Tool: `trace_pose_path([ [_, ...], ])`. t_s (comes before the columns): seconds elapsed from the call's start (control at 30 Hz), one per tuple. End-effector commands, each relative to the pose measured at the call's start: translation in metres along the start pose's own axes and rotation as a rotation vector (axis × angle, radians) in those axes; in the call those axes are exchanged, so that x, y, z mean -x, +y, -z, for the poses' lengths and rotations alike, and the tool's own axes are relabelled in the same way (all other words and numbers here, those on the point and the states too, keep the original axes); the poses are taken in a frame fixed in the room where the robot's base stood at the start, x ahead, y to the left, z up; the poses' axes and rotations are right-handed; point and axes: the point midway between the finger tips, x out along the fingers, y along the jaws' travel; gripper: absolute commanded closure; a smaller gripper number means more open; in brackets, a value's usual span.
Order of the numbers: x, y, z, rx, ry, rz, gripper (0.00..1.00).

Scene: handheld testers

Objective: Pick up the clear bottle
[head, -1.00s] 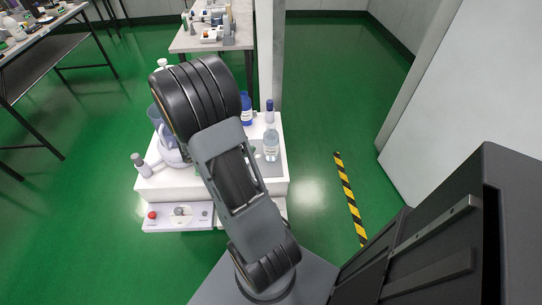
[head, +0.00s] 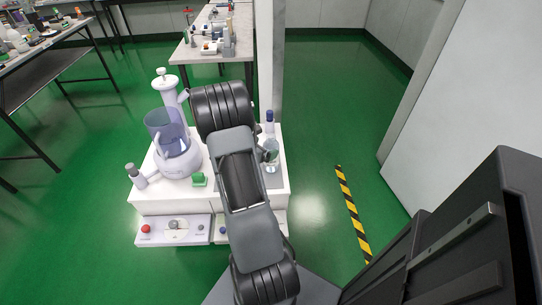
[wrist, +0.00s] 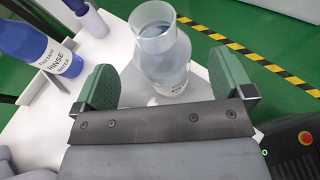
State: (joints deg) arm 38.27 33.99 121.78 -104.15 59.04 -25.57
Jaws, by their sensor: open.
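The clear bottle (head: 271,150) stands upright on the right part of the white bench, partly hidden by my arm in the head view. In the wrist view the clear bottle (wrist: 158,48) shows its wide round top and a small label, and it lies between the two green fingers of my gripper (wrist: 161,80). The fingers are open, with a gap on each side of the bottle. In the head view my arm hides most of the gripper.
A blue rinse bottle (wrist: 48,52) and a pale bottle (wrist: 90,20) stand near it to the left. A white device with a tinted cup (head: 178,160) and a small green block (head: 198,179) are on the bench's left. Striped tape (head: 350,210) marks the clear floor at right.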

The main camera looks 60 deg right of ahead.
Motion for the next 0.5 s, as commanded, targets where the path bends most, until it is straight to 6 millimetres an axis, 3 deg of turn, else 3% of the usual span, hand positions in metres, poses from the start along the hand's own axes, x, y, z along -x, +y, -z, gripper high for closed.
trace_pose_path([
  [0.2,-0.031,-0.001,-0.001,-0.003,0.0,0.003,0.01],
  [0.5,-0.043,0.0,-0.002,-0.001,-0.001,0.0,0.01],
])
